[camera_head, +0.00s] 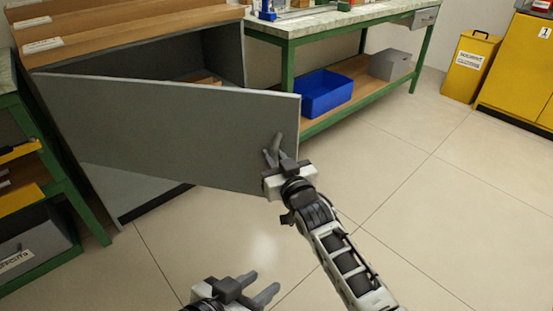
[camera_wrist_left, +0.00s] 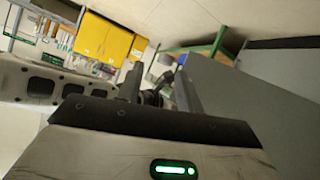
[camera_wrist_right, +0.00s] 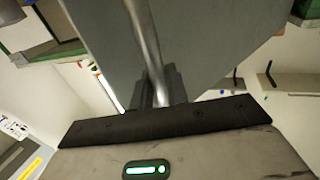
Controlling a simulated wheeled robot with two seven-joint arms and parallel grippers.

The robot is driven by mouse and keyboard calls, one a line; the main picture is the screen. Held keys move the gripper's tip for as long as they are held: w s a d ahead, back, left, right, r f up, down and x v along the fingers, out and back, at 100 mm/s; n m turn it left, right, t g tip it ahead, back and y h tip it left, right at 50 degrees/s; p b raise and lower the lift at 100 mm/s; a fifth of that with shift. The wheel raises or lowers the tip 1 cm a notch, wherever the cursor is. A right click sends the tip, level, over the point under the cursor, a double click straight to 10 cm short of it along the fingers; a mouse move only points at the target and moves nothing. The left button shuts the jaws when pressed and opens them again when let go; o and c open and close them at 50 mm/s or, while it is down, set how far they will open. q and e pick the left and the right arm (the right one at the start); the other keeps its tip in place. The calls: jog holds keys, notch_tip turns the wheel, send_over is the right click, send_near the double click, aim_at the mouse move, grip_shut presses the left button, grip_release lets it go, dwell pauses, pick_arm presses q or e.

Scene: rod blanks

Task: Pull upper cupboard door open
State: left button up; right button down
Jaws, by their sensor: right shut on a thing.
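The upper cupboard door (camera_head: 170,125) is a grey panel standing well out from the cupboard (camera_head: 130,40), hinged at its left end. The dark inside (camera_head: 222,55) shows above the door. My right gripper (camera_head: 273,150) is at the door's free end, shut on its handle. In the right wrist view the metal bar handle (camera_wrist_right: 145,40) runs between the fingers (camera_wrist_right: 160,88), with the grey door (camera_wrist_right: 200,40) behind it. My left gripper (camera_head: 263,284) is open and empty over the floor, below and apart from the door. Its fingers also show in the left wrist view (camera_wrist_left: 158,90).
A green-framed bench (camera_head: 340,30) with a blue bin (camera_head: 327,92) and a grey box (camera_head: 391,65) on its lower shelf stands behind. A green rack (camera_head: 75,205) is close by at left. Yellow cabinets (camera_head: 520,70) stand far right. The floor (camera_head: 430,200) at right is clear.

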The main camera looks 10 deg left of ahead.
jog(key=c, duration=1.4)
grip_release()
jog(key=shift+c, duration=0.2)
